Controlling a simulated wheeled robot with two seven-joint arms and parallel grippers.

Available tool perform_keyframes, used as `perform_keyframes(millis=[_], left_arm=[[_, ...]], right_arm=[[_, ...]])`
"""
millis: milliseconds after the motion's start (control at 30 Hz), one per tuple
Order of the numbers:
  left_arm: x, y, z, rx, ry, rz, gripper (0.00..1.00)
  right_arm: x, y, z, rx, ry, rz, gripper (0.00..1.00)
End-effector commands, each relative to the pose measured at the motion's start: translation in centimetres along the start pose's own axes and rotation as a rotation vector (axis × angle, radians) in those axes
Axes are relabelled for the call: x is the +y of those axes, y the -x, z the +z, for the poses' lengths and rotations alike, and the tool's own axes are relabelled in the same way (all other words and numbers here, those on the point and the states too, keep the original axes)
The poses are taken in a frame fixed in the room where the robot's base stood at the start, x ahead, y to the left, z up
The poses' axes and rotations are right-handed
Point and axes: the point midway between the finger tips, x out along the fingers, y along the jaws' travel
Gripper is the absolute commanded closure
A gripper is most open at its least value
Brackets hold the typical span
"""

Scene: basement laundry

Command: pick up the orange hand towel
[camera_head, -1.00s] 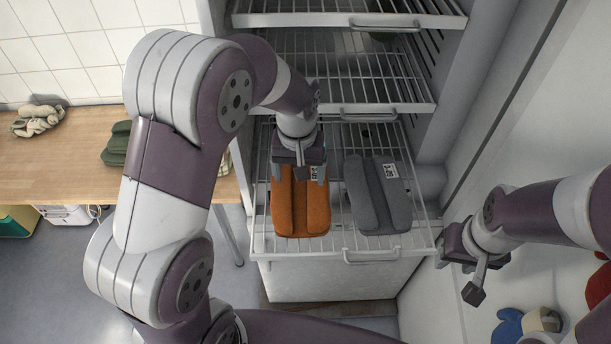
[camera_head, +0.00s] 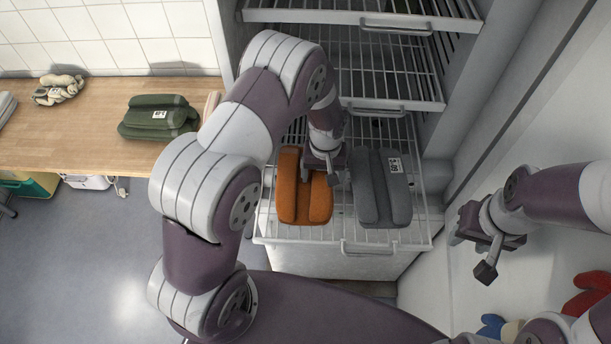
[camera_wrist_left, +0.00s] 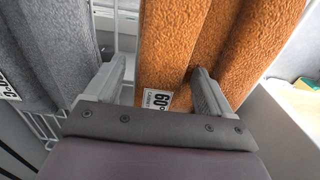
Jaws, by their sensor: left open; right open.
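The orange hand towel (camera_head: 290,200), folded into two thick rolls, lies on the pulled-out wire shelf (camera_head: 345,236). My left gripper (camera_head: 320,174) is over its right-hand roll. In the left wrist view the towel (camera_wrist_left: 165,45) shows a white label marked 60, and the open fingers of the left gripper (camera_wrist_left: 160,80) straddle one roll. One finger sits in the groove between the rolls, the other in the gap beside the grey towel (camera_wrist_left: 50,50). Whether they touch the cloth is unclear. My right gripper (camera_head: 472,254) is open and empty, away to the right.
The grey folded towel (camera_head: 380,195) lies close to the right of the orange one on the same shelf. More wire shelves (camera_head: 390,65) stand above. A wooden counter (camera_head: 80,135) on the left holds a green towel (camera_head: 158,118). Red and blue items lie at lower right.

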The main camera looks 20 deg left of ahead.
Motion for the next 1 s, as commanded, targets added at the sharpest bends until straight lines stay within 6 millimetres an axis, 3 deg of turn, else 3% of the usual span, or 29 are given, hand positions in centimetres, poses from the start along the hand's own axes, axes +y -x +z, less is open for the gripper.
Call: perform_keyframes(millis=[133, 367, 667, 933, 1000], left_arm=[[0.0, 0.0, 0.0, 0.000, 0.000, 0.000, 0.20], [0.0, 0.0, 0.0, 0.000, 0.000, 0.000, 0.94], [0.0, 0.2, 0.0, 0.000, 0.000, 0.000, 0.94], [0.1, 3.9, -0.1, 0.006, 0.000, 0.003, 0.94], [1.1, 4.7, 1.1, 0.003, -0.005, 0.002, 0.94]], right_arm=[[0.0, -0.1, 0.0, 0.000, 0.000, 0.000, 0.57], [0.0, -0.1, 0.0, 0.000, 0.000, 0.000, 0.57], [0.0, -0.3, 0.0, 0.000, 0.000, 0.000, 0.57], [0.0, -2.0, 0.2, 0.000, 0.000, 0.000, 0.57], [0.0, -2.4, 0.3, 0.000, 0.000, 0.000, 0.57]])
